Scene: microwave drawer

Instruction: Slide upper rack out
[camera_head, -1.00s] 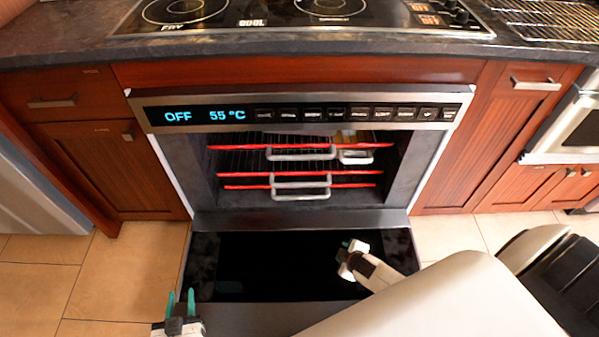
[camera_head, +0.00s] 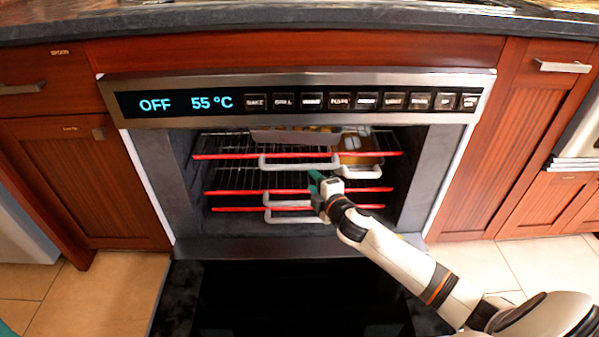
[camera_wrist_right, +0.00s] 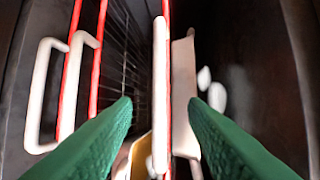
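The upper rack (camera_head: 225,156) is inside the open oven, with a red front bar and a pale looped handle (camera_head: 300,166). My right gripper (camera_head: 316,182) is just in front of the oven opening, near the right end of that handle. In the right wrist view, its green fingers (camera_wrist_right: 160,108) are apart, with a pale handle (camera_wrist_right: 160,70) and red bar seen between them; contact cannot be told. Only a green sliver at the lower-left corner of the head view suggests my left gripper (camera_head: 5,328).
Lower racks with red bars (camera_head: 230,192) and pale handles sit below. A pan with food (camera_head: 295,135) and a pale-handled container (camera_head: 362,160) are in the upper part of the oven. The dark oven door (camera_head: 270,295) lies folded down in front.

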